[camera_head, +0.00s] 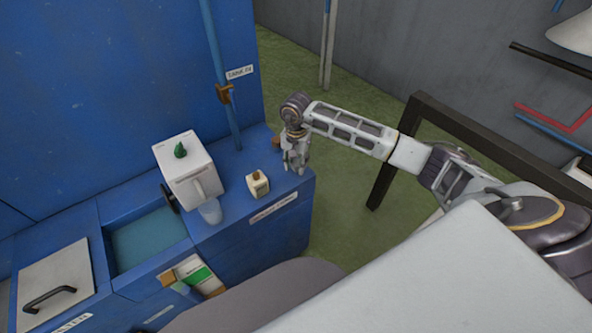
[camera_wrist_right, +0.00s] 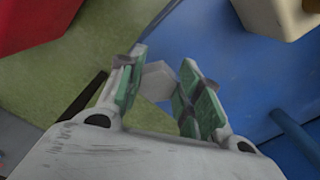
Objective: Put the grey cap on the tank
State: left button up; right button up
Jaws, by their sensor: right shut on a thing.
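My right gripper (camera_head: 296,166) is at the right end of the blue counter in the head view. In the right wrist view, its green-padded fingers (camera_wrist_right: 157,92) are shut on a small grey faceted piece, which looks like the grey cap (camera_wrist_right: 157,80). The cap cannot be made out in the head view. A white box-shaped container (camera_head: 188,170) with a green piece on top stands left of the gripper, apart from it. It may be the tank, but I cannot tell for sure. My left gripper is not in view.
A small cream container (camera_head: 257,184) with a brown top stands on the blue counter (camera_head: 235,205), close left of the gripper. A light cup-like thing (camera_head: 210,211) is by the white container. A blue pipe (camera_head: 222,75) rises behind. A dark frame (camera_head: 412,110) stands right.

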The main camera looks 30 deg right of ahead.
aim_at(296, 165)
jog(key=shift+f, duration=1.75)
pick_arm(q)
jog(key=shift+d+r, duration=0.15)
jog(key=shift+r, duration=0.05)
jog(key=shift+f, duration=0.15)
pick_arm(e)
jog(key=shift+f, duration=0.2)
jog(key=o, duration=1.1)
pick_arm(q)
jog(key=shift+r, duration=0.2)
pick_arm(e)
jog(key=shift+r, duration=0.15)
notch_tip(296, 165, up, 10)
jog(key=shift+r+b, duration=0.25)
jog(key=shift+b, duration=0.2)
jog(key=shift+r, duration=0.75)
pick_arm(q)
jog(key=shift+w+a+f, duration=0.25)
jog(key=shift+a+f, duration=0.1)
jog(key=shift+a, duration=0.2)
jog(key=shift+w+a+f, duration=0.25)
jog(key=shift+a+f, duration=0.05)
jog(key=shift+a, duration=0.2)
